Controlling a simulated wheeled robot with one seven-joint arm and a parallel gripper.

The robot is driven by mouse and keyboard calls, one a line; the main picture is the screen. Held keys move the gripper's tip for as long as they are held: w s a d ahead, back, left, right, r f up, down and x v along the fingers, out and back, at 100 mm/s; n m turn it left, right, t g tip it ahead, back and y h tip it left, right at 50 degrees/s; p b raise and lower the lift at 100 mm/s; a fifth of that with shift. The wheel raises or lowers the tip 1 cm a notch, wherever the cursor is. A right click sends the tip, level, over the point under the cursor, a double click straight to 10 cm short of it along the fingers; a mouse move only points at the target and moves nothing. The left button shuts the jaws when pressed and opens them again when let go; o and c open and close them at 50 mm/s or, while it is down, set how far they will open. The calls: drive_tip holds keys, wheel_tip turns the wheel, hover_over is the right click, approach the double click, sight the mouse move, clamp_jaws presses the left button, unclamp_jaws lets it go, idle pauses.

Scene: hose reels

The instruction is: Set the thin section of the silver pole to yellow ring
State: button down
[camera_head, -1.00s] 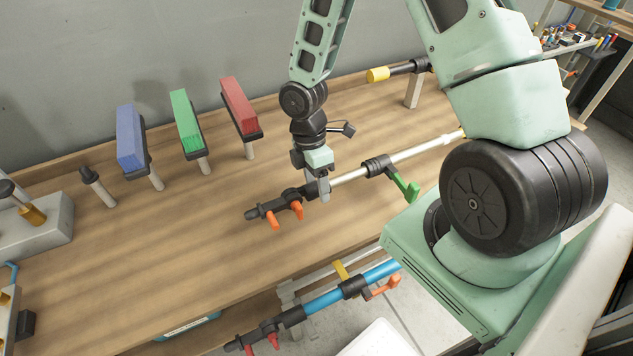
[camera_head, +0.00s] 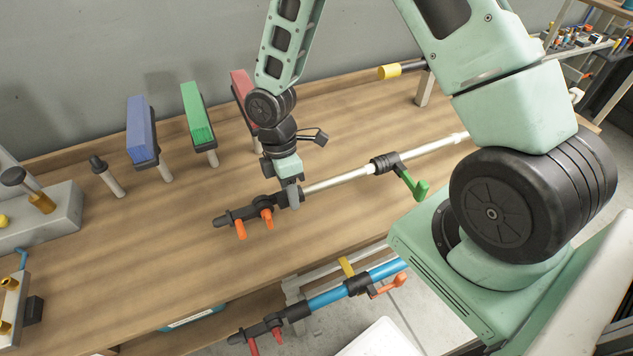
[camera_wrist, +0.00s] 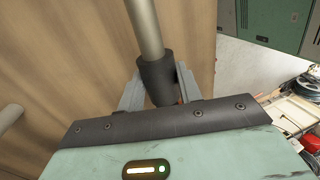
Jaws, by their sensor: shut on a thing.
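The silver pole (camera_head: 340,180) lies slantwise above the wooden bench. At its left end is a black head (camera_head: 250,212) with two orange levers (camera_head: 240,229). A black clamp with a green lever (camera_head: 418,188) sits partway along the pole, and the pole runs on to the upper right behind my arm. My gripper (camera_head: 291,196) is shut on the black collar at the head, where the thin section starts. In the wrist view, its two fingers stand either side of this black collar (camera_wrist: 158,80), with the thin section (camera_wrist: 147,28) rising from it. I cannot make out a yellow ring on this pole.
Blue (camera_head: 140,128), green (camera_head: 196,112) and red blocks stand on posts behind the pole. A dark pole with a yellow cap (camera_head: 389,72) is at the back. A blue pole (camera_head: 328,297) with red levers lies below the bench's front edge.

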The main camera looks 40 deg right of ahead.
sight(260, 199)
drive_tip(key=a, duration=0.3)
drive_tip(key=w+a, duration=0.1)
drive_tip(key=a, duration=0.2)
drive_tip(key=shift+w+a, duration=0.2)
drive_tip(key=shift+a, duration=0.05)
drive_tip(key=c, duration=0.9)
unclamp_jaws()
drive_tip(key=shift+c, duration=0.2)
drive_tip(key=b+v, duration=0.2)
drive_tip(key=v, duration=1.5)
drive_tip(key=shift+r+b, duration=0.3)
drive_tip(key=shift+b, duration=0.1)
drive_tip(key=shift+s, duration=0.1)
drive_tip(key=s+a+r+m+t, duration=0.1)
drive_tip(key=s+m, duration=0.3)
drive_tip(key=s, duration=0.7)
drive_tip(key=s+a+r+m+t, duration=0.1)
drive_tip(key=s+m, duration=0.3)
drive_tip(key=s, duration=0.7)
drive_tip(key=shift+s+a+t, duration=0.25)
drive_tip(key=shift+a+t, duration=0.25)
drive_tip(key=shift+a, duration=0.05)
